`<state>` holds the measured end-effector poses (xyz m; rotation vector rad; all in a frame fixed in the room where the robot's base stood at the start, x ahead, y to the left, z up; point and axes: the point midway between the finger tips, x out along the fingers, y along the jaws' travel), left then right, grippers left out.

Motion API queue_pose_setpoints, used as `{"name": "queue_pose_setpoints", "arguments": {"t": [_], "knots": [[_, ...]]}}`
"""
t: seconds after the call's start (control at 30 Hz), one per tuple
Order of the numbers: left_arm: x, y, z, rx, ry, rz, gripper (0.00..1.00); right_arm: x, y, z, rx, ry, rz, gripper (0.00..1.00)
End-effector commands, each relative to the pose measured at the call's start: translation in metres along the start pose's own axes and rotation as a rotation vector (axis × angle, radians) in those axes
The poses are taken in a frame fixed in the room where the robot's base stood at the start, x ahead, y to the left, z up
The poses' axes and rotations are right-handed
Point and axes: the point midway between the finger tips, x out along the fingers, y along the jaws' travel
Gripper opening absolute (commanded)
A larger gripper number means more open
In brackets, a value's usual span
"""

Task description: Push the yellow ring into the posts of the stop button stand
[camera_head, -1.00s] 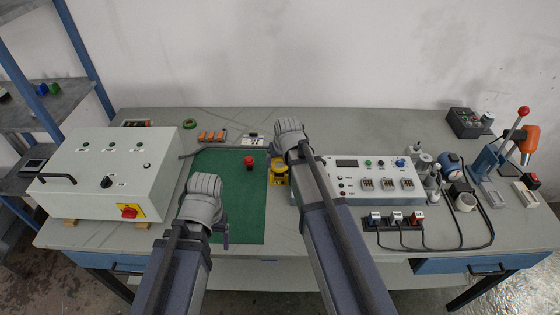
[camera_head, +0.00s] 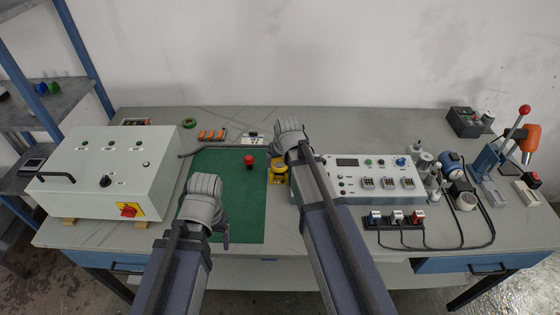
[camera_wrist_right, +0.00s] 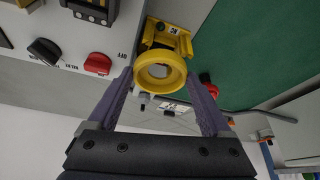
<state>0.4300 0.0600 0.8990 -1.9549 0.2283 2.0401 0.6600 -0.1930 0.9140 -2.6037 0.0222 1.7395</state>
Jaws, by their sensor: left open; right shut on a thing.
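The yellow ring (camera_wrist_right: 160,72) is round with an open centre. In the right wrist view it sits between the fingertips of my right gripper (camera_wrist_right: 162,84), which is shut on it. The yellow stop button stand (camera_wrist_right: 172,36) is just beyond the ring, and the ring overlaps its near part in this view. I cannot tell whether the posts are inside the ring. In the head view the yellow stand (camera_head: 277,169) is by the right edge of the green mat, partly covered by my right arm. My left gripper (camera_head: 226,236) is open over the mat, mostly hidden by its wrist.
A red button (camera_head: 249,161) stands on the green mat (camera_head: 235,190). A white control box (camera_head: 105,175) is at the left. A white panel unit (camera_head: 345,185) stands close to the right of the stand. Orange blocks (camera_head: 212,135) lie behind the mat.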

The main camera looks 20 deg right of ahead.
Motion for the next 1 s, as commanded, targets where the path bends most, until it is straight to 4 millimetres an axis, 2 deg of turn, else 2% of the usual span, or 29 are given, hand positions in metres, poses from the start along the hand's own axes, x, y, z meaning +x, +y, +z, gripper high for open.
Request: {"name": "queue_pose_setpoints", "arguments": {"t": [0.67,0.87,0.9,1.0], "knots": [[0.014,0.001,-0.001,0.0,0.0,0.0,0.78,0.013,0.0,0.005,0.0,0.0,0.0,0.31],[0.013,0.001,-0.001,0.0,0.0,0.0,0.78,0.012,0.0,0.005,0.0,0.0,0.0,0.31],[0.013,0.001,-0.001,0.0,0.0,0.0,0.78,0.012,0.0,0.005,0.0,0.0,0.0,0.87],[0.013,0.001,-0.001,0.0,0.0,0.0,0.78,0.012,0.0,0.005,0.0,0.0,0.0,0.98]]}}
